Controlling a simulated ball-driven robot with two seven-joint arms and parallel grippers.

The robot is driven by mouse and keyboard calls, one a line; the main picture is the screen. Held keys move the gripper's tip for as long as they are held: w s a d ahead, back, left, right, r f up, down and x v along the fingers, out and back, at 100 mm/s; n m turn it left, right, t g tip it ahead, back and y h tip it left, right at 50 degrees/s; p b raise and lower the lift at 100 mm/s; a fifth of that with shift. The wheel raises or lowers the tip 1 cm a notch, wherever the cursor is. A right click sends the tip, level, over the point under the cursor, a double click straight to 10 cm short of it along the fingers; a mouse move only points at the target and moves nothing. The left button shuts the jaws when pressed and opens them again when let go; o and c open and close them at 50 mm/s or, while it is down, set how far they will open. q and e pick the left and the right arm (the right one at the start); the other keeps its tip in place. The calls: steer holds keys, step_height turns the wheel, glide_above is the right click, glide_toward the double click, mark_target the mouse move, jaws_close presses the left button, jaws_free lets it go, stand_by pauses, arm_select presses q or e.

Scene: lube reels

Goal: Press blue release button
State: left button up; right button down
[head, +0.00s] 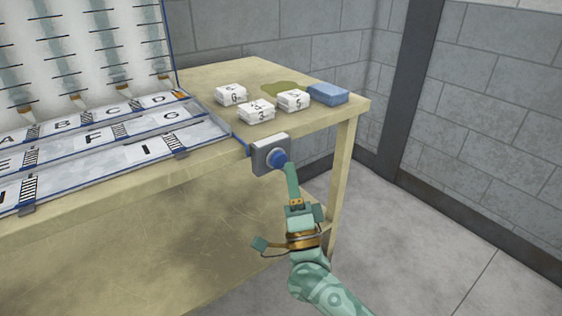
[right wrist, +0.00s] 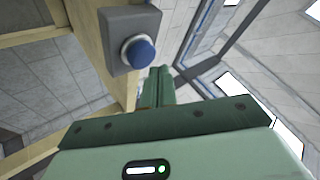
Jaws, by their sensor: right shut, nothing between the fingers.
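The blue release button (head: 277,158) sits on a grey box (head: 262,155) fixed at the front edge of the table. In the right wrist view the round blue button (right wrist: 138,53) shows in a pale ring on the grey box (right wrist: 118,22). My right gripper (head: 290,166) is shut and empty, its fingertips right at the button in the head view. In the right wrist view the fingertips (right wrist: 160,72) appear just beside and below the button; I cannot tell whether they touch it. My left gripper is not in view.
The wooden table (head: 215,165) carries a lettered rack (head: 110,130) at left. The floor right of the table is clear.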

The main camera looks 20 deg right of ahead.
steer(key=shift+w, duration=0.15)
stand_by(0.5)
steer(key=shift+w+a, duration=0.15)
steer(key=shift+w, duration=0.1)
stand_by(0.3)
steer(key=shift+w+a, duration=0.15)
steer(key=shift+w, duration=0.25)
stand_by(0.3)
stand_by(0.3)
steer(key=shift+s+d+p, duration=0.3)
steer(key=shift+s, duration=0.55)
